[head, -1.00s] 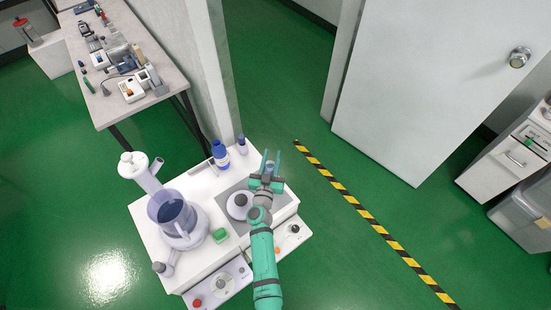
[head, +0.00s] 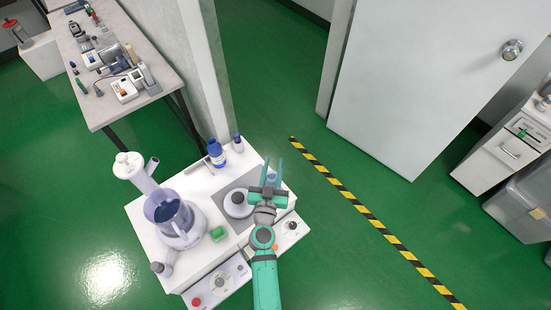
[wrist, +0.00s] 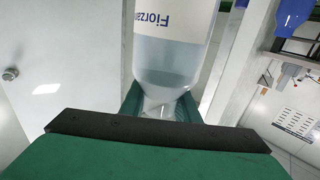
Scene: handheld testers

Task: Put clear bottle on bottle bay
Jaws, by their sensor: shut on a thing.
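The clear bottle (wrist: 168,60) fills the upper middle of the wrist view. It has a white label reading "Fiorzan" and clear liquid inside, and its narrow part lies between the teal fingers. My gripper (wrist: 160,105) is shut on it. In the head view my gripper (head: 272,172) is over the right rear part of the white bench top. The clear bottle shows there only as a small pale shape (head: 271,179) between the fingers. I cannot tell which part of the scene is the bottle bay.
A round grey device (head: 238,204), a green block (head: 218,233) and a large clear vessel (head: 168,216) are left of my arm. A white door (head: 425,90) stands behind right.

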